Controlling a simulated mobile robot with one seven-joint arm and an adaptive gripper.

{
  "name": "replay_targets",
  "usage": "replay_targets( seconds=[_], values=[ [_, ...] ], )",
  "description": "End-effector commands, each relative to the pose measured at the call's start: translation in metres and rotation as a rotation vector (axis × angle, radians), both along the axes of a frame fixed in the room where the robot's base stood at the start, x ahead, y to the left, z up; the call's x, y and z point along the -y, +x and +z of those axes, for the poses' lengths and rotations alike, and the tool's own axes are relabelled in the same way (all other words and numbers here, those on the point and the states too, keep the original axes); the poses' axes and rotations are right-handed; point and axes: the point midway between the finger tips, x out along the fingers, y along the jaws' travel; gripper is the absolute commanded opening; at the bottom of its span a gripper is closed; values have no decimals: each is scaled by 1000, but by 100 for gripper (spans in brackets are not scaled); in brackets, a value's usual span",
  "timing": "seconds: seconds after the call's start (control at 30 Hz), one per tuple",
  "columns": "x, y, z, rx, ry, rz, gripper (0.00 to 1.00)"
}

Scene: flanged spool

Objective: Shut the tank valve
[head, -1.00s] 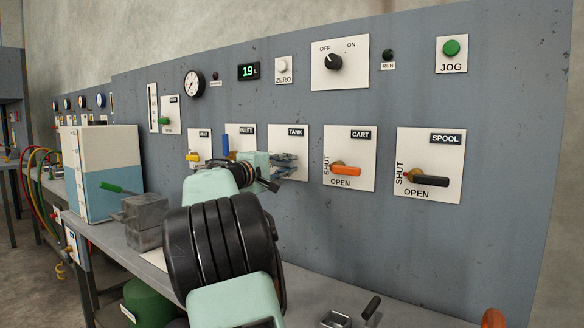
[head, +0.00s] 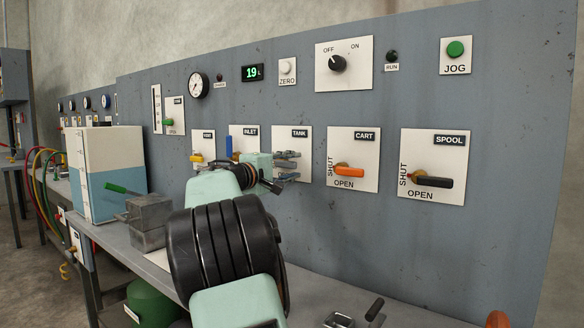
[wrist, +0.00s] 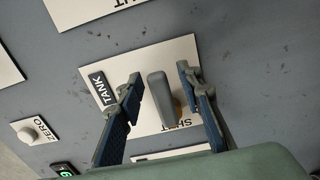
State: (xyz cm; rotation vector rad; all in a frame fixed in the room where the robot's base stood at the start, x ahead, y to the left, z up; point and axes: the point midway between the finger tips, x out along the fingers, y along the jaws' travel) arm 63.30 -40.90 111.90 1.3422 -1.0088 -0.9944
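The tank valve's white plate (head: 304,138), with a TANK label, is on the grey panel, partly hidden behind my gripper in the head view. In the wrist view its plate (wrist: 148,62) and label show clearly. Its grey lever (wrist: 160,92) stands out from the plate, with a brass-coloured part behind it. The word SHUT shows upside down near the lever's lower end; the OPEN word is not seen there. My gripper (wrist: 160,76) is open, one blue-grey finger on each side of the lever, with gaps visible on both sides. In the head view my gripper (head: 287,165) is at this plate.
The inlet valve (head: 229,146) with a blue lever is close on the left. The cart valve (head: 349,171) with an orange lever and the spool valve (head: 433,180) with a black lever are to the right.

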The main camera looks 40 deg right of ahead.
Motion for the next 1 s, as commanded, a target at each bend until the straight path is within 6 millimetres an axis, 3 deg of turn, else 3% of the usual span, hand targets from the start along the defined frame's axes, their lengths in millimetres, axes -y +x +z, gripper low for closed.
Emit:
replay_targets(
  seconds=[0.17, 0.4, 0.6, 1.0],
  values=[
    [-25, -6, 0, 1, 1, 4, 33],
    [-75, -20, 1, 2, 1, 5, 33],
    [-104, -29, 0, 1, 1, 3, 33],
    [-113, -32, 0, 0, 1, 0, 33]
  ],
)
